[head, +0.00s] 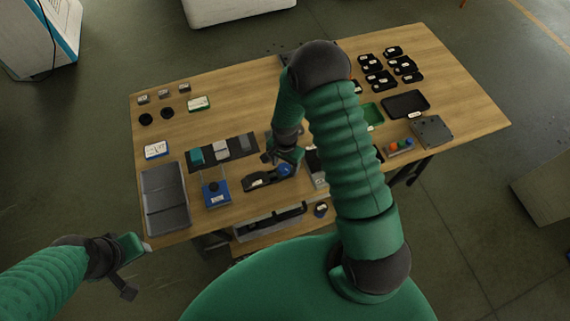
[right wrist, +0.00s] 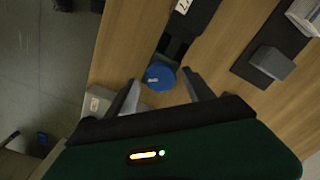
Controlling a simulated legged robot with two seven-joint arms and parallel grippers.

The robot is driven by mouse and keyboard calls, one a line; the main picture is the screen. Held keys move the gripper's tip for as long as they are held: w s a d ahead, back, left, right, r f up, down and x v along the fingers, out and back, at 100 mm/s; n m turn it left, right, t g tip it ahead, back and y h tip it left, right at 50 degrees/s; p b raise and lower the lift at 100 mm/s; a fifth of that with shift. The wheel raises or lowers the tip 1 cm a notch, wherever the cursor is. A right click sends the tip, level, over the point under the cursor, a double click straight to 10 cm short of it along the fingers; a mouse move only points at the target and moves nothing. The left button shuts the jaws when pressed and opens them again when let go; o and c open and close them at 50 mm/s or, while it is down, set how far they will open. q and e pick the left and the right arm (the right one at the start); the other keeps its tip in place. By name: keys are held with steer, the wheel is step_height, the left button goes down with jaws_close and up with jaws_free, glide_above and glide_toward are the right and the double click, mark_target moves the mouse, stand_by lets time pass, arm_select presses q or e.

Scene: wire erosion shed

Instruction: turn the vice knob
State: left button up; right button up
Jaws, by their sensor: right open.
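The vice (head: 260,180) is a dark block with a white label, lying near the front middle of the table. Its round blue knob (head: 285,170) is at its right end in the head view. In the right wrist view the knob (right wrist: 160,76) has a small pale mark and sits at the end of the dark vice body (right wrist: 177,38). My right gripper (right wrist: 161,80) is open, with one fingertip on each side of the knob; I cannot tell whether they touch it. My left gripper (head: 127,272) hangs off the table's front left corner; its jaw opening is unclear.
A grey tray (head: 148,190) and a blue-based device (head: 215,196) stand left of the vice. A dark mat (head: 208,158) with small blocks lies behind. A black tray (head: 388,105) and several black parts are at the back right. My right arm hides the table's middle.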

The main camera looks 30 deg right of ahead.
steer(key=shift+a, duration=0.1)
steer(key=c, duration=0.3)
steer(key=shift+a+r, duration=0.1)
steer(key=shift+a, duration=0.2)
steer(key=c, duration=1)
arm_select(q)
steer(key=shift+a, duration=0.25)
arm_select(e)
steer(key=shift+d, duration=0.15)
jaws_close()
